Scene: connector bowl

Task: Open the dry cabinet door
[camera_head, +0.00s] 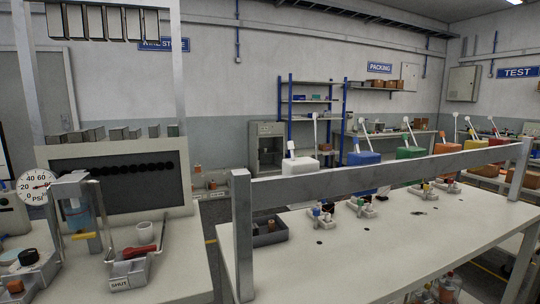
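A grey, upright cabinet (254,148) with a dark front stands on the floor by the back wall, near the middle of the head view. It looks like the dry cabinet. It is small and far off, and I cannot tell whether its door is open or shut. Its lower right side is partly hidden behind the white box with a lever. Neither of my grippers is in view.
A white bench (340,258) with a metal rail (380,168) fills the right foreground. Another bench (178,262) with a pressure gauge (36,187) is at left. A narrow floor gap lies between them. Blue shelving (313,98) stands right of the cabinet.

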